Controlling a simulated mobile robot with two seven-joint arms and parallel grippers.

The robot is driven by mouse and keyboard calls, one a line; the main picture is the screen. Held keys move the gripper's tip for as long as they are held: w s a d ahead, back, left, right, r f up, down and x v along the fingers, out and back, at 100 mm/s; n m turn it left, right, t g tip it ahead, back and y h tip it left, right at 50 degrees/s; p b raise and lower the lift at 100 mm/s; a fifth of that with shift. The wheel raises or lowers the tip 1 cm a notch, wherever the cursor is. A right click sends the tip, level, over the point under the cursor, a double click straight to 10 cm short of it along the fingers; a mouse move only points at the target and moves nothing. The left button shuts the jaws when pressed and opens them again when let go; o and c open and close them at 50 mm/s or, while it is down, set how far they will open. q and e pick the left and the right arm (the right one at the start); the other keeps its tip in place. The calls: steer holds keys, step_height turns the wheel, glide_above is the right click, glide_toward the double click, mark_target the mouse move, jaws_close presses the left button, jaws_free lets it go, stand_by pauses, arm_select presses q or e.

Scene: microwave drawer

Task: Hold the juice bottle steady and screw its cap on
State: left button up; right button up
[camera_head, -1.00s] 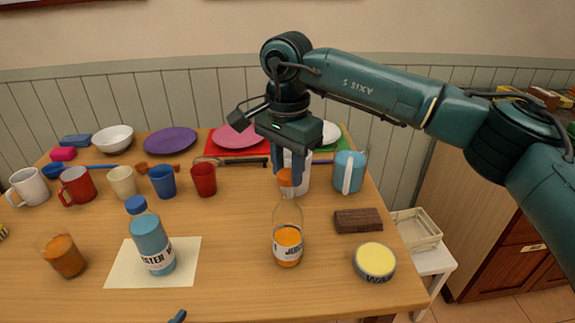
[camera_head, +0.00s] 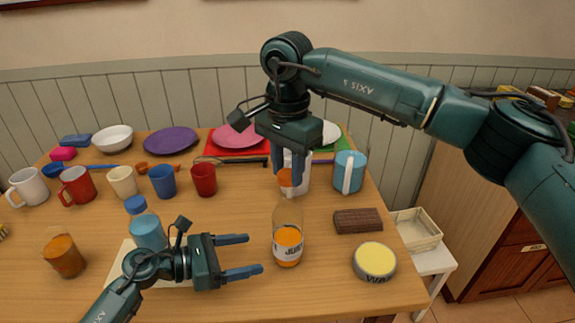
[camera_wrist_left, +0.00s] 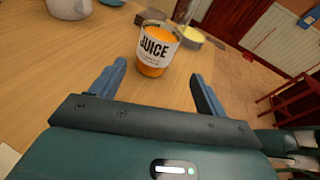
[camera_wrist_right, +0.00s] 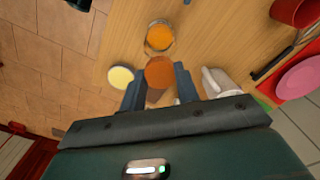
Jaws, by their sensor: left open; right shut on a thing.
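The juice bottle (camera_head: 288,246) stands upright on the table, clear with orange juice and a white label. It also shows in the left wrist view (camera_wrist_left: 157,50), beyond my left fingers, and from above in the right wrist view (camera_wrist_right: 159,38). My right gripper (camera_head: 290,172) points down above the bottle, shut on the orange cap (camera_head: 286,180); the cap also shows in the right wrist view (camera_wrist_right: 159,72).
A blue water bottle (camera_head: 148,231) stands behind my left arm on a pale sheet. A glass of orange drink (camera_head: 63,256) is at left. A round yellow-topped tin (camera_head: 374,261) and a brown block (camera_head: 358,221) are right of the bottle. Several mugs and plates line the back.

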mark_target(274, 250)
arm_select(q)
steer(key=shift+w+a+f+m+g+y, duration=0.15)
steer(key=shift+w+f+m+g+y, duration=0.2)
steer(key=shift+m, duration=0.25)
steer(key=shift+w+d+f, duration=0.1)
steer(key=shift+d+f, duration=0.05)
steer(key=shift+d, duration=0.15)
steer(key=x, duration=0.9)
steer(key=shift+w+d, duration=0.1)
steer(key=shift+c, duration=0.5)
steer(key=c, duration=0.5)
steer(key=shift+c, duration=0.2)
